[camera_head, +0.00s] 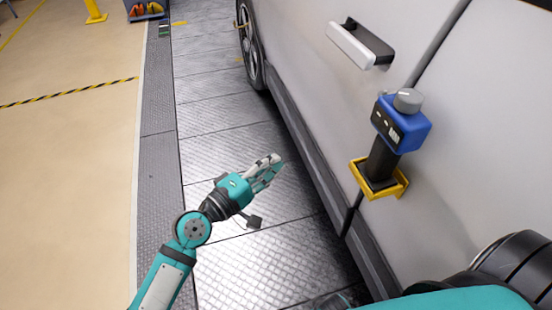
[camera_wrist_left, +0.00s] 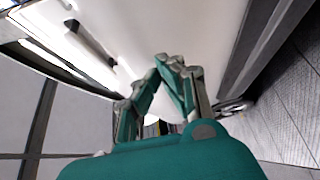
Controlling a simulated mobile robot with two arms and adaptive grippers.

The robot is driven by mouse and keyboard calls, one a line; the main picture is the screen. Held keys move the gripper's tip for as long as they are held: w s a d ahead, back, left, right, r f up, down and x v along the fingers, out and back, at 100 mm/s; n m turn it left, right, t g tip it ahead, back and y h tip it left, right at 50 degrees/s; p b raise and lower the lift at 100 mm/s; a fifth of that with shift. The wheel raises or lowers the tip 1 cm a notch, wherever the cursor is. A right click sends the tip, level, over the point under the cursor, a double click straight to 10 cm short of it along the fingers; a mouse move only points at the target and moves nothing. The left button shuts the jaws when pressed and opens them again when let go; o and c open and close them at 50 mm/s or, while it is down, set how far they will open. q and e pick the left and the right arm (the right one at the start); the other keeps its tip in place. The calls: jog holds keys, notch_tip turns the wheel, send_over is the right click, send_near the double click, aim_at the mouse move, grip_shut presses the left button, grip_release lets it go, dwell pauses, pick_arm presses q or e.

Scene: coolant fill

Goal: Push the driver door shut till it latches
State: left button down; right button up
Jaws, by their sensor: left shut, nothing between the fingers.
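The driver door (camera_head: 310,95) is a pale grey panel on the right of the head view. Its handle (camera_head: 360,45) is a light bar over a dark recess. A dark seam (camera_head: 440,45) runs behind the handle; I cannot tell whether the door stands slightly ajar. My left gripper (camera_head: 268,172) is shut and empty, over the metal floor to the left of the car and apart from the door. In the left wrist view my left gripper (camera_wrist_left: 172,62) shows with its fingertips together before the pale panel (camera_wrist_left: 165,25). My right gripper is not in view.
A wheel (camera_head: 250,50) shows at the far end. The metal floor (camera_head: 220,110) beside the car is clear. A yellow post (camera_head: 95,12) stands far left.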

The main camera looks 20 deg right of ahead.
pick_arm(q)
jog(key=v, duration=1)
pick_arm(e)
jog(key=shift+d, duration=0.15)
